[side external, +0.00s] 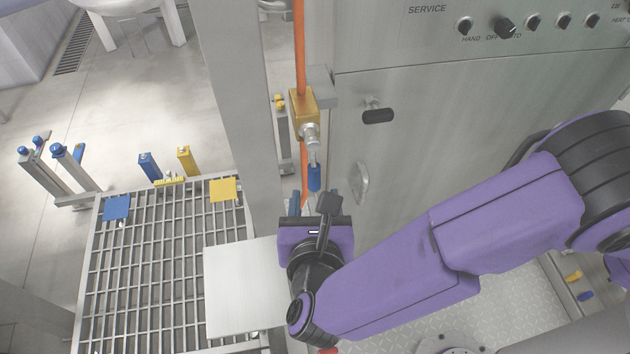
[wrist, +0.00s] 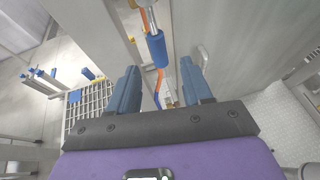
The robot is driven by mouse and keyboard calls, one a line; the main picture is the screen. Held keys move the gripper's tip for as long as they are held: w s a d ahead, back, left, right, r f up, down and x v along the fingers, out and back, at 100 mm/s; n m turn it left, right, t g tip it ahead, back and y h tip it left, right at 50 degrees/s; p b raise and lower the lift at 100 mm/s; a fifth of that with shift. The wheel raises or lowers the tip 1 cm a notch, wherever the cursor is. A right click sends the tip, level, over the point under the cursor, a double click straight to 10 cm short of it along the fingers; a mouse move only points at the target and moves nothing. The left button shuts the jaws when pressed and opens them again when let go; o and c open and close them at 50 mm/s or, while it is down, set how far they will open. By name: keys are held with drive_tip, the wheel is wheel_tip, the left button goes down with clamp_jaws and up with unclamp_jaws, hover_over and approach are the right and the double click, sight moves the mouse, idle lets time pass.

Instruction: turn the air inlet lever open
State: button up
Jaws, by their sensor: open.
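The air inlet lever shows a blue grip (side external: 314,178) on a metal stem, hanging below a brass valve body (side external: 304,108) on an orange pipe (side external: 300,45). In the wrist view the blue grip (wrist: 156,50) is ahead of my gripper, near the top centre, between the lines of the two fingers. My gripper (side external: 311,200) is just below the lever in the side view. In the wrist view my gripper (wrist: 163,85) has its two blue fingers spread wide with nothing between them. The lever appears apart from both fingers.
A steel cabinet (side external: 430,120) with a black-gripped handle (side external: 378,116) and knobs stands right of the valve. A steel post (side external: 235,90) stands left. A grating (side external: 160,260) with blue and yellow tags and a pale flat plate (side external: 240,285) lie at lower left.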

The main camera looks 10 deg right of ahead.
drive_tip(key=v, duration=0.8)
drive_tip(key=shift+w+d, duration=0.1)
drive_tip(key=shift+w, duration=0.05)
drive_tip(key=w+d+r+m+g+h, duration=0.1)
drive_tip(key=w+d+m+g, duration=0.15)
drive_tip(key=d, duration=0.55)
drive_tip(key=w+d+r+m+g, duration=0.1)
drive_tip(key=d+r+m+g, duration=0.2)
drive_tip(key=d, duration=0.5)
drive_tip(key=w+d+m+g+h, duration=0.1)
drive_tip(key=d+m+g, duration=0.2)
drive_tip(key=d+m, duration=0.35)
drive_tip(key=s+d+m+g+y, duration=0.1)
drive_tip(key=s+d+m, duration=0.2)
drive_tip(key=d, duration=0.3)
drive_tip(key=s+d+r+m+g+y, duration=0.1)
drive_tip(key=s+d+m+g+y, duration=0.1)
drive_tip(key=s+d, duration=0.3)
drive_tip(key=s+d+r+m+g+y, duration=0.1)
drive_tip(key=s+d+m+y, duration=0.1)
drive_tip(key=d, duration=0.7)
drive_tip(key=shift+s+d+m+g, duration=0.25)
drive_tip(key=shift+s+m+g, duration=0.1)
drive_tip(key=shift+s+m, duration=0.65)
